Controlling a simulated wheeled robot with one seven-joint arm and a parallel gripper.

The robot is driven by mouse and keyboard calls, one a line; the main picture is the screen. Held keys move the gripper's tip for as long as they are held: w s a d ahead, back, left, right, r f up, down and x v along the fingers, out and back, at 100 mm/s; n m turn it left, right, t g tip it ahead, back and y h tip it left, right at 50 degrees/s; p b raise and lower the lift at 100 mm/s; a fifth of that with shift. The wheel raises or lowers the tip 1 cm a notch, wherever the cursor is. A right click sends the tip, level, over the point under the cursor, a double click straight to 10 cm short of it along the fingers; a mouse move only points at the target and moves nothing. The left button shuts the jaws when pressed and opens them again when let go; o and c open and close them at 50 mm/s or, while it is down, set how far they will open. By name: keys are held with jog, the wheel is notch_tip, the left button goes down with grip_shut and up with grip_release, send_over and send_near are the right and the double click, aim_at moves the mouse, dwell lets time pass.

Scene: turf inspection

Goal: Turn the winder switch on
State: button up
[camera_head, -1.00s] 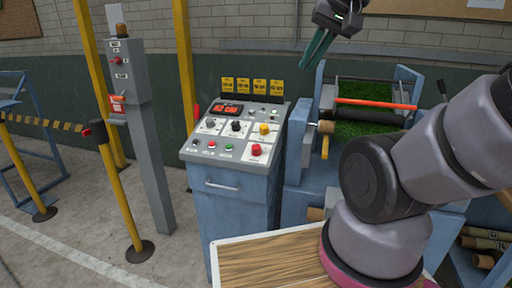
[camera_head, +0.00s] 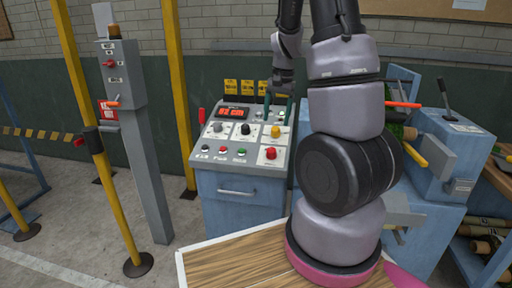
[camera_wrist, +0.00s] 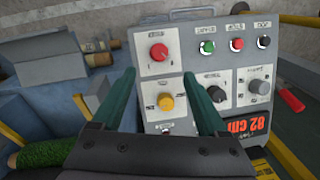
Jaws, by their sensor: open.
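The sloped grey control panel (camera_head: 252,160) tops a blue cabinet. It carries a yellow knob (camera_head: 276,132), black knob (camera_head: 245,129), grey knob (camera_head: 217,127) and red knob (camera_head: 270,153). I cannot read which label names the winder switch. My gripper (camera_head: 281,108) hangs over the panel's upper right, pointing down. In the wrist view my gripper (camera_wrist: 158,84) is open, its dark green fingers either side of the yellow knob (camera_wrist: 166,102), the red knob (camera_wrist: 158,52) just beyond. A small switch (camera_wrist: 165,130) sits near the palm, partly hidden. Contact is unclear.
A red display (camera_wrist: 258,122) reads 82 cm. Push buttons (camera_head: 223,150) line the panel's lower left. A grey post box (camera_head: 120,73) and yellow posts (camera_head: 175,70) stand left. The blue winding machine (camera_head: 445,140) with a lever stands right. A wooden top (camera_head: 230,262) lies in front.

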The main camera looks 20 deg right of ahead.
aim_at(272, 149)
jog(key=f, duration=0.4)
jog(key=w+f, duration=0.1)
jog(key=f, duration=0.7)
jog(key=shift+w+a+f, duration=0.25)
jog(key=shift+a, duration=0.05)
grip_shut()
